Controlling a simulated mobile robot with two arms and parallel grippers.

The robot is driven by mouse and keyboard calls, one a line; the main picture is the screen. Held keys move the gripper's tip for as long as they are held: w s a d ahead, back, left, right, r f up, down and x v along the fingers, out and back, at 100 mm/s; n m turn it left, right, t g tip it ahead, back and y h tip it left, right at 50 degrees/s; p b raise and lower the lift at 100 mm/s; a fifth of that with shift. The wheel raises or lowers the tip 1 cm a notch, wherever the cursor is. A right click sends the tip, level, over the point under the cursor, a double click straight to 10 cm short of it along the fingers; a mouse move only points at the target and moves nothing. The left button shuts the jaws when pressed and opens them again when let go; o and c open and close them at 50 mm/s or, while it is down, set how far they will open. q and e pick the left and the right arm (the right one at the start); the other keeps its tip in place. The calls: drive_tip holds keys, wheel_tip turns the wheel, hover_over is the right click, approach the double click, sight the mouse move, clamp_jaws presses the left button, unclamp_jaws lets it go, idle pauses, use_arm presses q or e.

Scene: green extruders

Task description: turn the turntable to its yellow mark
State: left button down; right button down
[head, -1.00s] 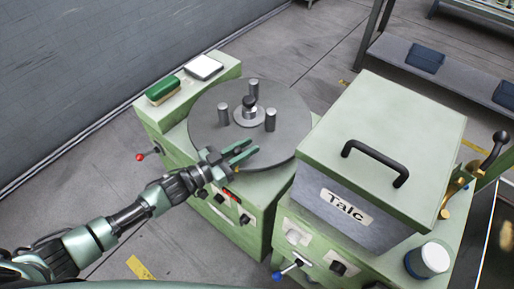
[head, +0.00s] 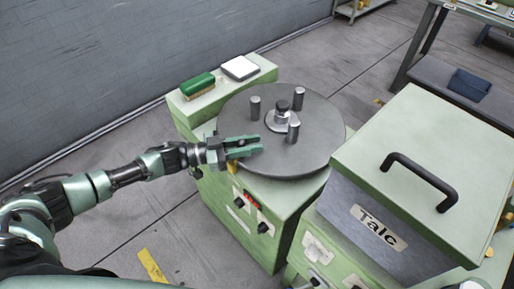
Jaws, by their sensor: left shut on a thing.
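The turntable (head: 316,152) is a dark grey disc on top of a green machine, with three upright metal pegs and a central hub (head: 281,117). My left gripper (head: 261,145) reaches in from the left, its green fingers at the disc's near-left edge. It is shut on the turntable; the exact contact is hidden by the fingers. A small yellow-orange patch (head: 233,168) shows just below the gripper at the disc's edge. I cannot tell whether it is the yellow mark. My right gripper is not in view.
A green brush (head: 197,86) and a white-topped block (head: 240,68) lie on the ledge behind the disc. A large bin labelled Talc (head: 376,228), with a black handle, stands close on the right. Knobs and a red display (head: 251,198) are on the machine's front.

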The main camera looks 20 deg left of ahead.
use_arm(q)
drive_tip(key=shift+w+a+f, duration=0.1)
drive_tip(key=shift+a+f, duration=0.05)
drive_tip(key=shift+a, duration=0.3)
drive_tip(key=shift+a, duration=0.1)
drive_tip(key=c, duration=1.2)
unclamp_jaws()
drive_tip(key=shift+c, duration=0.2)
drive_tip(key=shift+a, duration=0.1)
drive_tip(key=shift+s+a+b, duration=0.25)
drive_tip(key=shift+a+b, duration=0.05)
drive_tip(key=shift+a, duration=0.1)
drive_tip(key=b+v, duration=0.1)
drive_tip(key=v, duration=0.6)
